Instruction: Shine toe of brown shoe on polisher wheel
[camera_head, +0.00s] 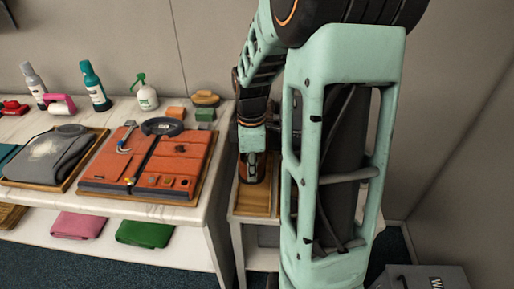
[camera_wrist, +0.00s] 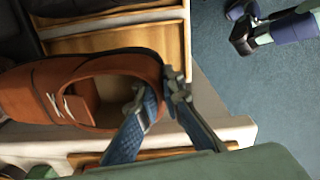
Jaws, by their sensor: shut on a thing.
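The brown shoe (camera_wrist: 45,90) has white laces and lies with its toe toward the left edge of the wrist view. My gripper (camera_wrist: 158,94) is shut on the shoe's heel wall, one finger inside the opening and the other outside. In the head view the shoe (camera_head: 254,172) shows only in part below my gripper (camera_head: 252,150), over a wooden tray (camera_head: 252,203). The toe tip is cut off in the wrist view. I cannot make out the polisher wheel. Dark shapes at the upper left of the wrist view are too cropped to name.
A grey case (camera_head: 425,278) stands at lower right. My arm hides much of the right side.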

